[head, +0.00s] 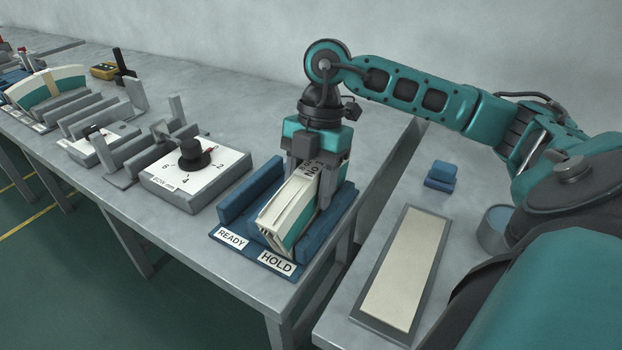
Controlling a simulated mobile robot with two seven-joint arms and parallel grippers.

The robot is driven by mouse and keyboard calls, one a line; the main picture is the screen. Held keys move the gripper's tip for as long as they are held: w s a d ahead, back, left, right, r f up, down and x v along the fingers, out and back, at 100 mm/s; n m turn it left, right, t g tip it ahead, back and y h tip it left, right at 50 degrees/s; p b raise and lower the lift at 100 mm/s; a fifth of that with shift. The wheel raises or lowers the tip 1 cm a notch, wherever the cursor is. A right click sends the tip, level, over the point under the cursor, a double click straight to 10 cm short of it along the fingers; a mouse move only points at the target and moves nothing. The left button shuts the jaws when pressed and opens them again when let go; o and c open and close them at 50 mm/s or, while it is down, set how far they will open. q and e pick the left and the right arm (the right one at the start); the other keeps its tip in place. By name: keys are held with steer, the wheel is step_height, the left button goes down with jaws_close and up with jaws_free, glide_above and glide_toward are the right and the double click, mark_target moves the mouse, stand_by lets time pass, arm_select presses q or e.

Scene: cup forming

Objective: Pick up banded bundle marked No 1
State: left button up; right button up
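The banded bundle (288,208) is a stack of cream sheets with a teal band. It stands in the HOLD side of a blue rack (237,204). The bundle appears to rest in the rack. My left gripper is not in view.
A dial box (195,178) with a black knob stands left of the rack. Grey slotted holders and another cream and teal bundle (48,88) are farther left. On the right table are a cream-topped tray (402,268) and a small blue block (441,175). A gap separates the tables.

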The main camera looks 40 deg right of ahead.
jaws_close()
steer(key=shift+r, duration=0.1)
stand_by(0.4)
